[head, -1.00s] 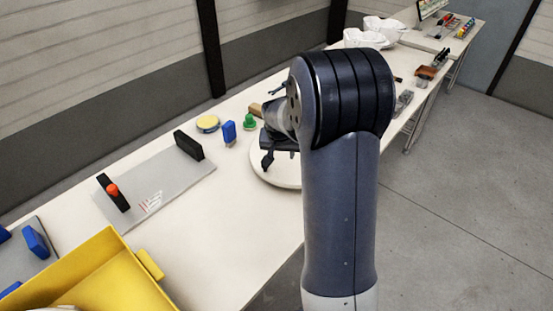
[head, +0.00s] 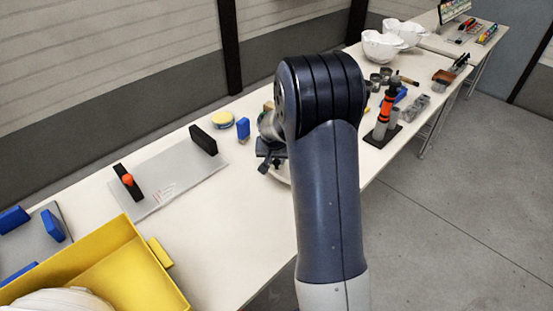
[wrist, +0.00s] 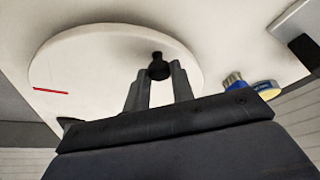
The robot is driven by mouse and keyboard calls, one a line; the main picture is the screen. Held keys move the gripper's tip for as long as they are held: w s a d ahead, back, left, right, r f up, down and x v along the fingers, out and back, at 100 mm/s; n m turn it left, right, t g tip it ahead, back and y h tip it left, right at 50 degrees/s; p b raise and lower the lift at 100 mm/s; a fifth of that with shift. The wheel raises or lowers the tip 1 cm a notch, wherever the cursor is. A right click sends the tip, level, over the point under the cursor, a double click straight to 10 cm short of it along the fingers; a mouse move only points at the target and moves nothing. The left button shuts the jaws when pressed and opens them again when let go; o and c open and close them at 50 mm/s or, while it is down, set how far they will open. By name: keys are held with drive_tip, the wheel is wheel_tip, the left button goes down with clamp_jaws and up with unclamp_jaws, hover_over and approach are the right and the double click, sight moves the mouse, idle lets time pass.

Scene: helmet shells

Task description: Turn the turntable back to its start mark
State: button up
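The turntable (wrist: 85,55) is a flat white disc in the wrist view, with a red line (wrist: 50,91) near its left edge. A black knob (wrist: 158,70) stands on the disc. My gripper (wrist: 158,74) has one finger on each side of the knob, close against it, and appears shut on it. In the head view my gripper (head: 268,162) is partly seen beside my arm. I cannot make out a start mark.
A yellow bin (head: 165,290) is at the front left. An orange and black tool (head: 386,112) stands at the right.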

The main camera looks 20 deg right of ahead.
clamp_jaws()
drive_tip(key=shift+s, duration=0.1)
drive_tip(key=shift+s+d+n, duration=0.2)
drive_tip(key=shift+s+n, duration=0.2)
drive_tip(key=shift+s, duration=0.05)
drive_tip(key=o, duration=0.5)
unclamp_jaws()
drive_tip(key=v, duration=1)
drive_tip(key=shift+s+r+b, duration=0.25)
drive_tip(key=shift+r+b, duration=0.1)
drive_tip(key=shift+b, duration=0.05)
